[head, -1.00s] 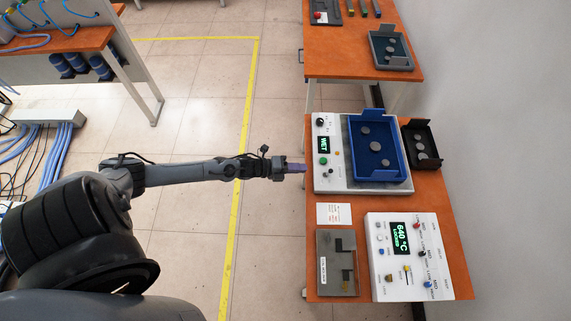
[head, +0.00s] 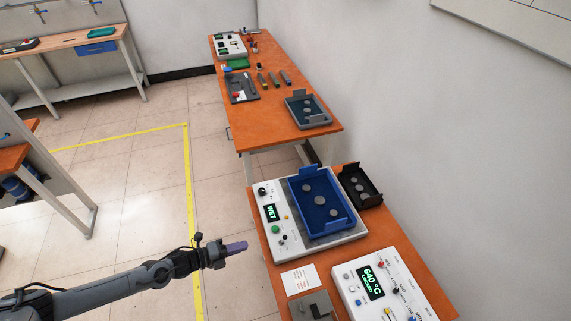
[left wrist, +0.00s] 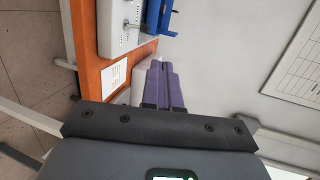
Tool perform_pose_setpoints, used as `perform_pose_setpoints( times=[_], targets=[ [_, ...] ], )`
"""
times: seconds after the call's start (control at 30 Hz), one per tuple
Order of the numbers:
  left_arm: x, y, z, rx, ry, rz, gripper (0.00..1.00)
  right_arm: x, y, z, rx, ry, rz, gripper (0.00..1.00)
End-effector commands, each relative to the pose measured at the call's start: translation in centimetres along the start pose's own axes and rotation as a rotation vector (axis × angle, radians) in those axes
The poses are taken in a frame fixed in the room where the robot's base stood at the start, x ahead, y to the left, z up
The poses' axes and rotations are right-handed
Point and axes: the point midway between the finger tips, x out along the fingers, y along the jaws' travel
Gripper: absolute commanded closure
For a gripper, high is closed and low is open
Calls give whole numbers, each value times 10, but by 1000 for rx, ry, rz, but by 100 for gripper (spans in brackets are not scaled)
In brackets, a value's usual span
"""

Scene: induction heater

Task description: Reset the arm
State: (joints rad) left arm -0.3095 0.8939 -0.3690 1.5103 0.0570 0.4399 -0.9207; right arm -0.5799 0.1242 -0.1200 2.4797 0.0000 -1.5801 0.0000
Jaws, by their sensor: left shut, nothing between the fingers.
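My left gripper (head: 236,248) is shut and empty, with purple fingers pressed together. In the head view it hangs over the floor just left of the near orange table, apart from the machine on it. In the left wrist view its purple fingers (left wrist: 160,84) lie side by side with nothing held between them. My left arm (head: 110,290) reaches in from the lower left. My right gripper is not in view.
The near table (head: 405,250) holds a white unit (head: 268,226) reading WET with a blue tray (head: 343,224), a black tray (head: 371,199) and a white box (head: 350,285) reading 640 °C. A farther table (head: 325,140) stands behind.

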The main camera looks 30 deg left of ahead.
Motion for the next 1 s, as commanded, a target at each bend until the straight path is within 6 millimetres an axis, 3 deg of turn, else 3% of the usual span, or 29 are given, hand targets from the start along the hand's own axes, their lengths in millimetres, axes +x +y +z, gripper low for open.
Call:
perform_pose_setpoints(
  times=[0.13, 0.23, 0.4, 0.53, 0.67, 0.77, 1.0],
  targets=[
    [-3, 14, -16, -37, 1, 8, 100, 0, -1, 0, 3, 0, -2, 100],
    [1, 20, -44, -106, -4, -18, 100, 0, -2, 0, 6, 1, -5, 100],
    [24, -14, -113, -275, -25, -119, 100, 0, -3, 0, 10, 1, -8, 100],
    [43, -49, -151, -507, -123, -95, 100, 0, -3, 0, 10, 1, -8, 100],
    [46, -77, -167, -760, -240, -15, 100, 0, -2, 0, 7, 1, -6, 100],
    [38, -94, -174, -958, -339, 68, 100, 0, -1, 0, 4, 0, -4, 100],
    [-8, -115, -185, -1362, -598, 292, 100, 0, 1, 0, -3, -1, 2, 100]
  ],
)
